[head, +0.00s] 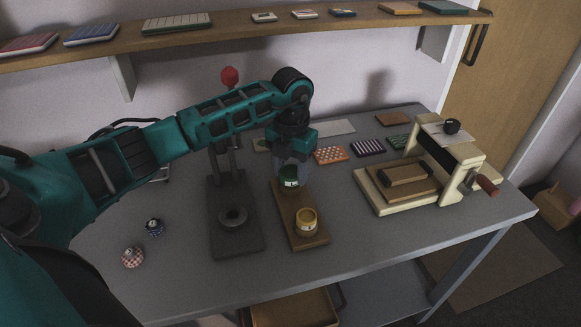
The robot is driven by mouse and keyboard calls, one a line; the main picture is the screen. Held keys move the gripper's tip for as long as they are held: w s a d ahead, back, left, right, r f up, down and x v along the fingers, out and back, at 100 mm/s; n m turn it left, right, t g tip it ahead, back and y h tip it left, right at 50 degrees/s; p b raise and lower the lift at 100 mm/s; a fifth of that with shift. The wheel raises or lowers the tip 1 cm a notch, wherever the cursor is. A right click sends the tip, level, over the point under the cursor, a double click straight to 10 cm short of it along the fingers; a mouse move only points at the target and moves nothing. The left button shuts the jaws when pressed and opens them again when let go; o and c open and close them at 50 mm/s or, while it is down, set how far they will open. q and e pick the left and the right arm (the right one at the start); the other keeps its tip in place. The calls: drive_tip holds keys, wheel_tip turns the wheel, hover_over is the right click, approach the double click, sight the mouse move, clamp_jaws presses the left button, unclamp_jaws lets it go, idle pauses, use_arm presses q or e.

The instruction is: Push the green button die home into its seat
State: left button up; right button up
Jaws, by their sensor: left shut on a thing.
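The green button die (289,182) is a short dark green cylinder with a pale mark, at the far end of a wooden block (312,241). My left gripper (290,172) points down from above and is shut on it. I cannot tell whether the die touches the block or sits in a seat, because its underside is hidden. A yellow die (306,220) with a pale label stands at the block's near end. Left of the block is a dark press with a red ball knob (230,76) and a round ring (233,216) on its base. My right gripper is not in view.
Two patterned round pieces (133,257) (154,227) lie at the table's left. A cream machine with a crank (440,165) stands right. Fabric swatches (331,155) lie behind. A wooden shelf (230,28) runs along the wall. The table's front right is clear.

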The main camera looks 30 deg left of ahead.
use_arm(q)
drive_tip(key=shift+f+b, duration=0.35)
drive_tip(key=shift+f, duration=0.3)
drive_tip(key=o, duration=1.5)
drive_tip(key=shift+r, duration=0.15)
wheel_tip(320, 180, up, 13)
drive_tip(key=shift+w+f+p, duration=0.1)
drive_tip(key=shift+p, duration=0.2)
drive_tip(key=shift+f, duration=0.1)
